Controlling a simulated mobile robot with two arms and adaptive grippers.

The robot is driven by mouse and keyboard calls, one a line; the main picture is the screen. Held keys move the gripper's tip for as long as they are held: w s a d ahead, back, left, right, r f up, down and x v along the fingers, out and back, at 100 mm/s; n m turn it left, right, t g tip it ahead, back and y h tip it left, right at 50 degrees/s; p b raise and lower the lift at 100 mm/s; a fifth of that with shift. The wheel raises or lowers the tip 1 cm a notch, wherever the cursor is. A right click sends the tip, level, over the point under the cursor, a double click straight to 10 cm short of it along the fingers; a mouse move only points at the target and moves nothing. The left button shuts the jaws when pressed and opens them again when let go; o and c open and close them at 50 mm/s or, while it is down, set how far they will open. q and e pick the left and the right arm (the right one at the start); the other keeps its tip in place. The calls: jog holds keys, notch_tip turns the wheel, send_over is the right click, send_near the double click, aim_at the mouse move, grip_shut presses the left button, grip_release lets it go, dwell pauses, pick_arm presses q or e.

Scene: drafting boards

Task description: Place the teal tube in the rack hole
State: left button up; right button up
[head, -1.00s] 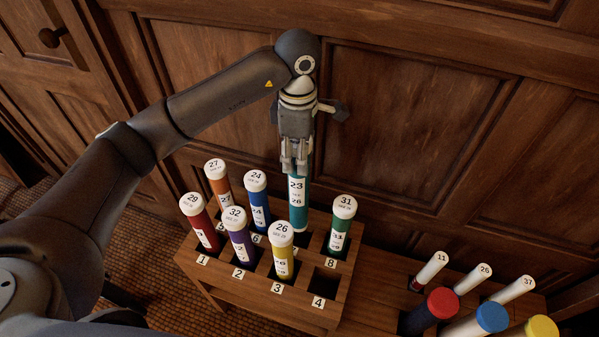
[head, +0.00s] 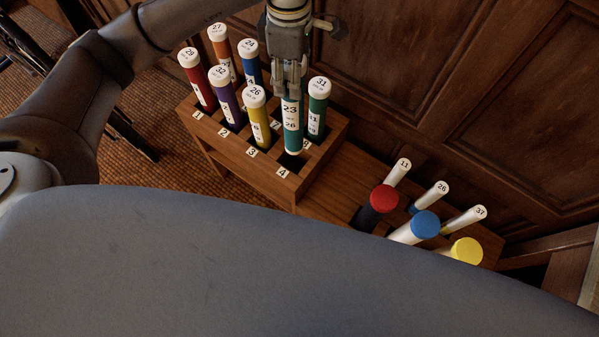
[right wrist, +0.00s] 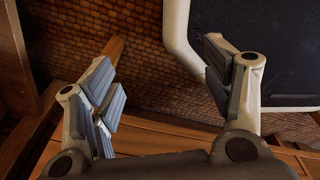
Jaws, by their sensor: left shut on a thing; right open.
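The teal tube (head: 292,125), labelled 23, stands nearly upright in my left gripper (head: 290,85), which is shut on its upper end. Its lower end shows directly over the front right hole, number 4 (head: 291,162), of the wooden rack (head: 240,153). The dark opening shows around and below the tube's end. I cannot tell whether the end is just above the hole or at its mouth. My right gripper (right wrist: 163,75) is open and empty in the right wrist view, with brick-patterned floor between its fingers.
The rack holds several capped tubes; the yellow tube (head: 257,115) and green tube (head: 318,108) stand close beside the teal one. A lower wooden stand (head: 335,195) at right holds capped tubes, including a red-capped one (head: 377,205). A wood-panelled wall (head: 440,90) rises behind.

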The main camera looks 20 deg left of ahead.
pick_arm(q)
jog(key=p, duration=0.1)
send_over(292, 126)
jog(key=w, duration=0.2)
jog(key=f, duration=0.5)
jog(key=a+f, duration=0.1)
jog(key=f, duration=0.1)
jog(key=shift+w+f, duration=0.1)
jog(key=shift+f, duration=0.15)
jog(key=f, duration=0.3)
jog(key=f+p, duration=0.1)
jog(key=f, duration=0.2)
jog(key=shift+w+d+f, duration=0.1)
jog(key=shift+d, duration=0.1)
jog(key=shift+f, duration=0.6)
notch_tip(292, 126, down, 3)
jog(key=shift+f, duration=0.1)
pick_arm(e)
jog(key=shift+a+r, duration=0.2)
jog(key=shift+r, duration=0.45)
jog(key=shift+a+r, duration=0.2)
jog(key=shift+r, duration=0.4)
pick_arm(q)
jog(key=shift+f, duration=0.15)
jog(key=o, duration=1.5)
pick_arm(e)
jog(key=shift+a+f, duration=0.15)
jog(key=shift+a, duration=0.2)
